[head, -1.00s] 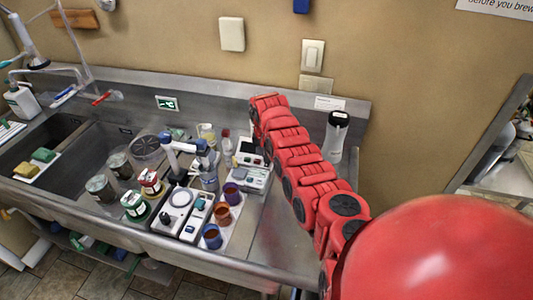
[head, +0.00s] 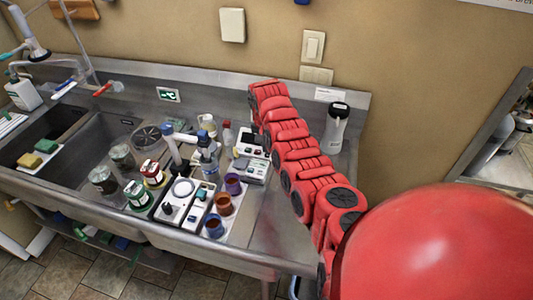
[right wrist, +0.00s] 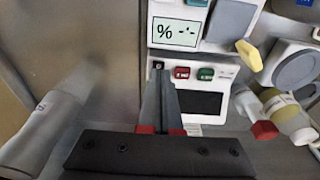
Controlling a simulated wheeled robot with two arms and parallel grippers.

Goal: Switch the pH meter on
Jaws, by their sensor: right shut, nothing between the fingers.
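A white meter with a dark, blank screen (right wrist: 199,103) shows in the right wrist view. Along one edge it has a small black button (right wrist: 158,65), a red button (right wrist: 182,72) and a green button (right wrist: 205,74). In the head view this meter (head: 258,151) stands on the steel counter, partly behind my right arm. My right gripper (right wrist: 161,78) is shut and empty, its fingertips over the meter's edge by the black button. I cannot tell whether they touch. In the head view my right arm hides the fingers. My left gripper is not in view.
A second white device with a lit "%" display (right wrist: 175,32) adjoins the meter. A red-capped bottle (right wrist: 265,130) stands beside it. Several jars and cups crowd the counter's left. Bare counter (head: 285,240) lies at the front right.

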